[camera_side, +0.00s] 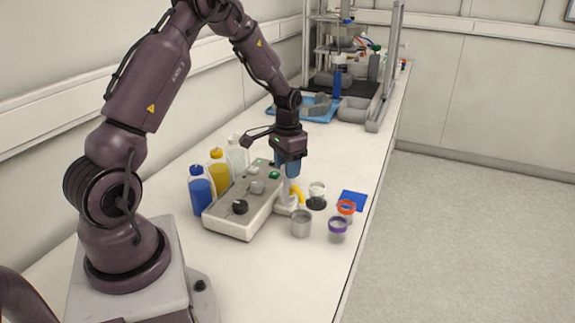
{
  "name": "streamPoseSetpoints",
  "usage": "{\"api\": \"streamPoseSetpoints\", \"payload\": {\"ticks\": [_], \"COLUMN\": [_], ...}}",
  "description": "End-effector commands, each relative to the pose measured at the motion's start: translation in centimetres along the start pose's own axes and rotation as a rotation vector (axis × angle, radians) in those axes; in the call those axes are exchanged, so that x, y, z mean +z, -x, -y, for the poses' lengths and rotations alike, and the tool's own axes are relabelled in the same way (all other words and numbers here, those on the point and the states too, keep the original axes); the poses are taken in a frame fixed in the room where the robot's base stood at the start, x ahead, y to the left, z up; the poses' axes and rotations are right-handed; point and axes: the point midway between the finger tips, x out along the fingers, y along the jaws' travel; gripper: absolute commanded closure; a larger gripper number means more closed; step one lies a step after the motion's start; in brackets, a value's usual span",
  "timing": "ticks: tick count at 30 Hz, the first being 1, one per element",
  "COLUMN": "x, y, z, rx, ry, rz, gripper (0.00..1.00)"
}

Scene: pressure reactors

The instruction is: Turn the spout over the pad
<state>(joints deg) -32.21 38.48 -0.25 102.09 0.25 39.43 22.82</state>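A yellow curved spout (298,194) shows at the right end of a white-grey control box, beside a short white post (286,190). My gripper (288,170) points down right above the post and the spout. Its blue fingers overlap the top of the post in this view. I cannot tell whether they touch or hold anything. Part of the spout is hidden behind the post.
The control box (233,222) carries knobs and a green button. Bottles of blue (200,190), yellow (219,174) and clear liquid stand behind it. A metal cup (301,224), a purple-rimmed cup (337,231), an orange-rimmed cup (346,208) and a jar on a black disc (316,203) stand close by.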

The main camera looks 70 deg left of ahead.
Motion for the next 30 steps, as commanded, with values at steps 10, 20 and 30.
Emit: {"api": "streamPoseSetpoints", "payload": {"ticks": [10,20,30], "x": [-0.01,-0.03,-0.04], "y": [0.04,0.07,0.09], "z": [-0.01,-0.04,-0.09], "rx": [0.0,0.0,-0.001], "ry": [0.007,0.139,0.44], "rz": [0.0,0.0,0.0], "gripper": [1.0,1.0,1.0]}}
